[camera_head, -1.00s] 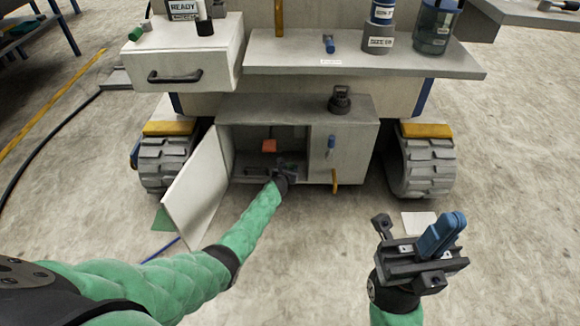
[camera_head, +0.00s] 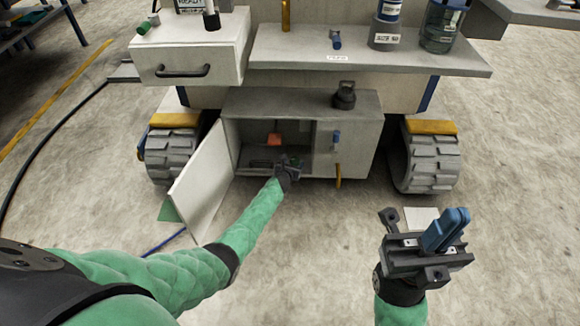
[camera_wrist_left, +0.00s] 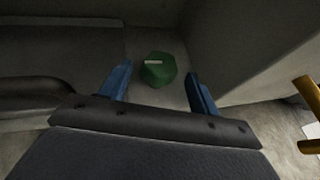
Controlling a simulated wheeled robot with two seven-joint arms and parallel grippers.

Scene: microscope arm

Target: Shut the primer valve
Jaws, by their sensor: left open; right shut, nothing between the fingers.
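My left gripper (camera_head: 290,164) reaches into the open lower cabinet (camera_head: 362,150). It is open in the left wrist view (camera_wrist_left: 159,76). A green faceted knob (camera_wrist_left: 159,72) with a pale mark lies between and slightly beyond its blue fingers, with gaps on both sides. I cannot tell whether this knob is the primer valve; no label reads clearly. In the head view the gripper largely hides that spot. An orange-red block (camera_head: 274,139) shows inside the cabinet, above the gripper. My right gripper (camera_head: 446,230) is shut and empty, held over the floor at right.
The cabinet's white door (camera_head: 200,190) stands open at left. A yellow handle (camera_head: 338,176) and blue piece (camera_head: 336,137) are on its right front. A black fitting (camera_head: 344,96) stands on top. A shelf (camera_head: 300,50) and a drawer (camera_head: 192,48) overhang it.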

